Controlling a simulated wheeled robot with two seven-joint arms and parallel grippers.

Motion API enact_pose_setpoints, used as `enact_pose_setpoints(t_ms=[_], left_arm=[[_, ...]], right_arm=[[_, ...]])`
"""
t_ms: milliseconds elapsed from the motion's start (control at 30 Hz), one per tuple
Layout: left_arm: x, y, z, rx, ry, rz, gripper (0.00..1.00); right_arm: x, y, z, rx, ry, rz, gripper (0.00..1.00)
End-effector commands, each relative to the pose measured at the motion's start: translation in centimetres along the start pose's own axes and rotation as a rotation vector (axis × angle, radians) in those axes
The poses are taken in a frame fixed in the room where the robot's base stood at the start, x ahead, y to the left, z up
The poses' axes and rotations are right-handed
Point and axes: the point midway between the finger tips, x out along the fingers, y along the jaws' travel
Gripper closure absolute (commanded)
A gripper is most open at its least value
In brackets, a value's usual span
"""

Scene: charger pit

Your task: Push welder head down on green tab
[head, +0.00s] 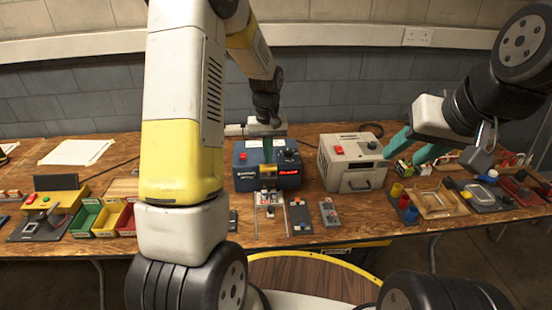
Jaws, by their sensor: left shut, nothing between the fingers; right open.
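The welder is a blue box (243,179) on the bench, with a red button and a lit red display on its front. A small yellow part (268,168), which looks like the welder head, is at its front middle. My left gripper (267,160) points down just above the yellow part, its teal fingers shut and empty; whether they touch it I cannot tell. A pale fixture (268,200) sits below, in front of the box. I cannot make out the green tab. My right gripper (411,154) is open and empty at the right, above the bench.
A cream box (352,162) with a red button stands right of the welder. Green, yellow and red bins (104,218) are at the left. A wooden tray (437,201) and colored cups stand at the right. My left arm hides part of the bench. A wall is behind.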

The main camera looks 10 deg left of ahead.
Motion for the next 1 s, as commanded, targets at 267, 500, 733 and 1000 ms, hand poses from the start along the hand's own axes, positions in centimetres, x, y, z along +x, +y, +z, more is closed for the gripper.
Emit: enact_pose_setpoints(t_ms=[267,500,733,1000], left_arm=[[0.3,0.0,0.0,0.000,-0.001,0.000,1.00],[1.2,0.0,0.0,0.000,0.000,0.000,1.00],[2.1,0.0,0.0,0.000,-0.001,0.000,1.00],[3.0,0.0,0.0,0.000,0.000,0.000,1.00]], right_arm=[[0.0,0.0,0.0,0.000,0.000,0.000,0.57],[0.0,0.0,0.0,0.000,0.000,0.000,0.57],[0.0,0.0,0.0,0.000,0.000,0.000,0.57],[0.0,0.0,0.0,0.000,0.000,0.000,0.57]])
